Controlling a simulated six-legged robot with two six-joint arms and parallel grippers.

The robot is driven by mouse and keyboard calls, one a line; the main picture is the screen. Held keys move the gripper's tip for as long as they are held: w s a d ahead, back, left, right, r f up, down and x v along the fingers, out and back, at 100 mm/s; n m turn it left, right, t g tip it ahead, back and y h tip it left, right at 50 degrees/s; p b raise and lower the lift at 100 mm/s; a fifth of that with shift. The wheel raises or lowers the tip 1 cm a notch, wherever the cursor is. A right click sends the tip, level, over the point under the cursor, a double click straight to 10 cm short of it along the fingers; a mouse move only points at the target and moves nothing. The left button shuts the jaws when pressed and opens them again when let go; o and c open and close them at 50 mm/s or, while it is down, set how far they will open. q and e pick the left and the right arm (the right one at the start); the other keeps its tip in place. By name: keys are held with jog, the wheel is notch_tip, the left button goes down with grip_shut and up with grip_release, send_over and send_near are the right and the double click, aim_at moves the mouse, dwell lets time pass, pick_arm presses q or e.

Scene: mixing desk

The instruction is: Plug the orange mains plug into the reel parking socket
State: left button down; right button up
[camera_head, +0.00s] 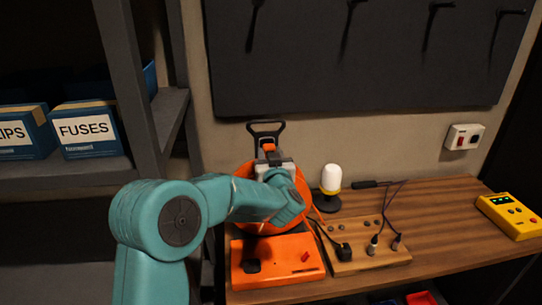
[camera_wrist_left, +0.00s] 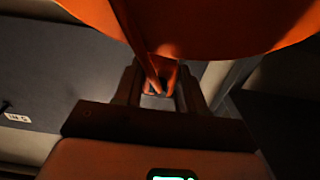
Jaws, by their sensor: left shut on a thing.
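My left gripper (camera_head: 268,155) is at the orange cable reel (camera_head: 300,186), near the top of its disc and below a black handle (camera_head: 266,127). It is shut on the orange mains plug (camera_head: 269,147), of which only a small part shows in the head view. In the left wrist view, the plug (camera_wrist_left: 162,74) sits between the two fingers (camera_wrist_left: 160,90), with an orange cord running up from it. The reel's orange disc (camera_wrist_left: 220,25) fills the top of that view. I cannot make out the reel parking socket. My right gripper is not in view.
An orange box (camera_head: 275,272) with a red switch stands in front of the reel on the wooden desk (camera_head: 440,215). To its right are a wooden socket board (camera_head: 372,262), a white-topped lamp (camera_head: 331,178) and a yellow meter (camera_head: 510,217). Shelving (camera_head: 100,175) stands left.

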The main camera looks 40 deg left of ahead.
pick_arm(q)
jog(key=shift+w+a, duration=0.25)
jog(key=shift+s+a+r, duration=0.1)
jog(key=shift+s+r, duration=0.1)
jog(key=shift+w+f, duration=0.2)
jog(key=shift+w, duration=0.1)
dwell(0.3)
jog(key=shift+s+r, duration=0.15)
jog(key=shift+s, duration=0.05)
dwell(0.5)
jog(key=shift+w, duration=0.1)
dwell(0.4)
jog(key=shift+w+a, duration=0.35)
jog(key=shift+a, duration=0.1)
dwell(0.4)
jog(key=c, duration=0.6)
grip_release()
